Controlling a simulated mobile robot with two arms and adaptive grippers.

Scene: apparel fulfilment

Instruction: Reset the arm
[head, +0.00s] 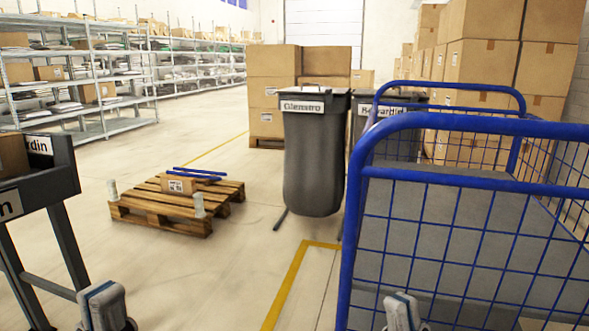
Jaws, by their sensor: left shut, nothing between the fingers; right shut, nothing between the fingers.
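My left gripper (105,308) shows at the bottom edge on the left, in front of the dark frame of a cart. It is shut, with nothing seen in it. My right gripper (403,312) shows at the bottom edge right of centre, in front of the blue cart's mesh. It is shut and holds nothing that I can see. Both are partly cut off by the picture's lower edge, and the rest of both arms is out of view.
A blue mesh cart (372,128) stands close on the right. A dark labelled cart (62,178) stands at left. A wooden pallet (160,221) with a small box (178,185) lies ahead. Grey bins (314,160) stand beyond. The floor between is clear.

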